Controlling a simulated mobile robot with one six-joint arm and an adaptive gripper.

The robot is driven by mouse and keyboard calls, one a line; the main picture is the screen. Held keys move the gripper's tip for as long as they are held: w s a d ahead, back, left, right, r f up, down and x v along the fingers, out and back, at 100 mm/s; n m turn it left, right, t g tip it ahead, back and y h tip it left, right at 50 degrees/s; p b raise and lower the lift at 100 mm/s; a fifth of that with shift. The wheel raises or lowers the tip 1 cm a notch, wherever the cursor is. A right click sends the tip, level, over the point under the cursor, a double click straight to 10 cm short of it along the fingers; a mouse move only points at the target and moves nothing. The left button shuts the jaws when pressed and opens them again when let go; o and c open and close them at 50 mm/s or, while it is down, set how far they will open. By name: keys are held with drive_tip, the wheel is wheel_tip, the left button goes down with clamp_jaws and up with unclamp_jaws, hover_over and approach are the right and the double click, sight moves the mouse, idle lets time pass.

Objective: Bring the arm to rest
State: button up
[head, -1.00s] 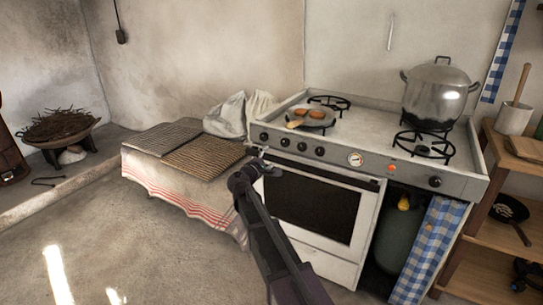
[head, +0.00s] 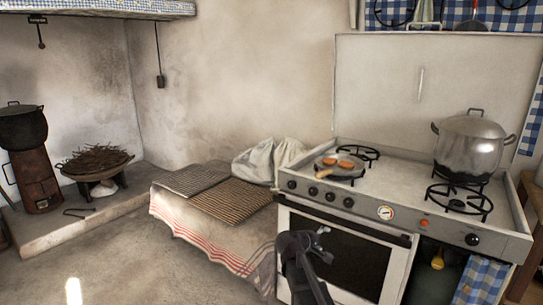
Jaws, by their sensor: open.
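My gripper (head: 318,240) is in the lower middle of the head view, at the end of my dark arm. It is in front of the stove's oven door, near the door's upper left part. Its fingers are small in the picture and show nothing between them. The white stove (head: 400,190) stands to the right.
A large steel pot (head: 469,147) stands on the right rear burner. Left of the stove is a cloth-covered bench (head: 200,222) with ridged mats and a white sack (head: 262,160). A basket of twigs (head: 95,160) and a black pot (head: 22,127) stand at far left. Floor in front is clear.

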drive_tip(key=s+f+m+g+y, duration=0.4)
drive_tip(key=s+f+y, duration=0.15)
drive_tip(key=s, duration=0.75)
drive_tip(key=s+f+m+g+y, duration=0.4)
drive_tip(key=s+f, duration=0.2)
drive_tip(key=s, duration=0.6)
wheel_tip(320, 180, up, 32)
drive_tip(key=p, duration=3.1)
drive_tip(key=shift+s+a+f+g, duration=0.25)
drive_tip(key=shift+s+a+g, duration=0.05)
drive_tip(key=shift+s+a, duration=0.1)
drive_tip(key=shift+y, duration=0.25)
